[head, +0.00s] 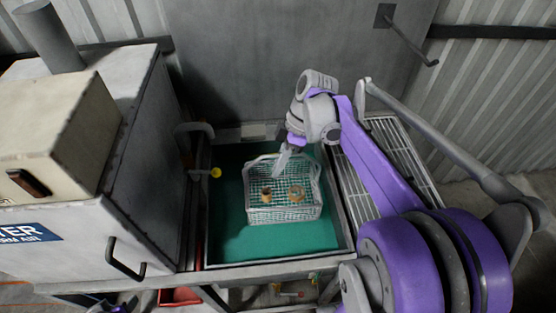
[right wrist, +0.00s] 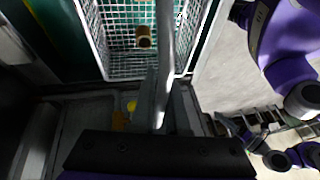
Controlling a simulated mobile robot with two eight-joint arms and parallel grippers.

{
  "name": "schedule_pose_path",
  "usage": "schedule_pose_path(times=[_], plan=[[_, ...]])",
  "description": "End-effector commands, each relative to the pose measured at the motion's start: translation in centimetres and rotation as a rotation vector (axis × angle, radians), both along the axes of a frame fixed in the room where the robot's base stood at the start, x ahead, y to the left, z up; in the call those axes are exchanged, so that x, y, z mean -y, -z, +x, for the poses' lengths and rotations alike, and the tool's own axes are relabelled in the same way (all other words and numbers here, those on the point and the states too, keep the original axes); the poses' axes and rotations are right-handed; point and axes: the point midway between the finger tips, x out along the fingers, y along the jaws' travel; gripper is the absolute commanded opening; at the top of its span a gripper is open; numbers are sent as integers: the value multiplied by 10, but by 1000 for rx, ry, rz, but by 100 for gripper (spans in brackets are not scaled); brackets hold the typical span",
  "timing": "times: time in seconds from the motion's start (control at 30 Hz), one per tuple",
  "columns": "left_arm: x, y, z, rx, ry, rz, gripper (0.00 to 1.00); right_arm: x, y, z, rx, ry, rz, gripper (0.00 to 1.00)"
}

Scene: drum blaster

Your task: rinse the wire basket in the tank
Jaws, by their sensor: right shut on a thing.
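The white wire basket (head: 285,214) holds two small brass-coloured parts, a left one (head: 266,197) and a right one (head: 297,194). The basket is upright inside the outline of the tank (head: 348,236), over its green liquid (head: 229,185). I cannot tell whether its bottom touches the liquid. My right gripper (head: 283,162) is shut on the basket's handle above the basket. The right wrist view shows the basket mesh (right wrist: 117,66) and one brass part (right wrist: 143,38) beyond the fingers (right wrist: 160,105). My left gripper is in neither view.
A slatted metal rack (head: 421,172) adjoins the tank on the right. A grey machine cabinet (head: 95,235) with a handle (head: 124,260) stands close on the left. A grey panel (head: 260,60) rises behind.

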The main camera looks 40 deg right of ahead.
Motion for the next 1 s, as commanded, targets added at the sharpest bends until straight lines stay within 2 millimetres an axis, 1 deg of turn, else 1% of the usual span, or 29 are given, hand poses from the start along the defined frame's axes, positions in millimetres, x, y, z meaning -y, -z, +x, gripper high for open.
schedule_pose_path(times=[0.03, 0.1, 0.5, 1.0], plan=[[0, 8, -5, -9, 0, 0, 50, 0, 10, -2, -4, 0, 1, 0], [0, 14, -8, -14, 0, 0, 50, 0, 17, -2, -3, 0, 1, 0], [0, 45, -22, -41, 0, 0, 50, 0, 57, -1, -2, 0, 1, 0], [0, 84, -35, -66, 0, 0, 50, 0, 108, -1, -2, -1, 1, 0]])
